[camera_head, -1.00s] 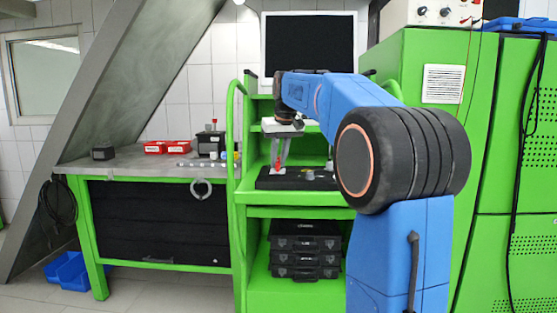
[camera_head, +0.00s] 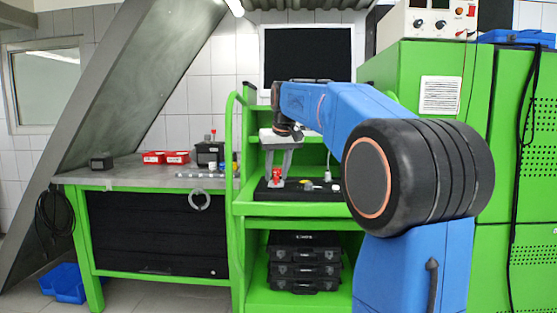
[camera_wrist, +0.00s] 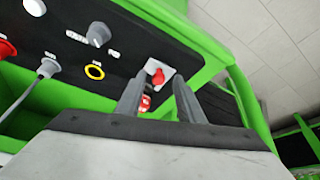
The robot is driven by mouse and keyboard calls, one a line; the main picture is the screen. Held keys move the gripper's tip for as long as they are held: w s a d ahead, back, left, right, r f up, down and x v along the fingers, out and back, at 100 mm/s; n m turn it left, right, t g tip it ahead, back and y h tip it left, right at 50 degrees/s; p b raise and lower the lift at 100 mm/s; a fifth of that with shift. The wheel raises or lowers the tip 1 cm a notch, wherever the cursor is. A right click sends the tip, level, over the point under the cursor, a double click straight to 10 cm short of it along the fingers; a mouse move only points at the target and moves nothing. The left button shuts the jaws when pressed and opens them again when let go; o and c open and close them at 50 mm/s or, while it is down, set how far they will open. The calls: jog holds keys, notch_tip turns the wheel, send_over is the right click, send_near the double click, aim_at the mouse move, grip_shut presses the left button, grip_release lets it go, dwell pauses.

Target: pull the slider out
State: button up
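The red part that looks like the slider (camera_wrist: 157,76) sits by a small white plate on the black panel in the wrist view. More red shows just below it, close to the left fingertip. In the head view a small red part (camera_head: 276,174) stands on the black panel (camera_head: 310,195), at the fingertips. My gripper (camera_wrist: 158,92) is open, its two grey fingers apart and pointing at the panel, with the red part between and just beyond the tips. The gripper also shows in the head view (camera_head: 278,175), pointing down. I cannot tell whether a finger touches the red part.
The panel also holds a grey knob (camera_wrist: 98,34), a yellow ring (camera_wrist: 95,72), a red knob (camera_wrist: 6,48) and a grey cable plug (camera_wrist: 48,68). The green frame (camera_head: 237,155) borders it. A workbench (camera_head: 130,176) stands left, a green cabinet (camera_head: 440,70) right.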

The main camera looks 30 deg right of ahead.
jog(key=v, duration=1.7)
jog(key=s+a+f, duration=0.5)
jog(key=s+f, duration=0.5)
jog(key=f, duration=0.4)
jog(key=s+a+f+n, duration=0.1)
jog(key=s+a+f, duration=0.4)
jog(key=s+f, duration=0.5)
jog(key=s+a+f+n, duration=0.1)
jog(key=s+a+f, duration=0.5)
jog(key=f, duration=1.4)
jog(key=s, duration=0.4)
jog(key=shift+s+y, duration=0.35)
jog(key=shift+y, duration=0.05)
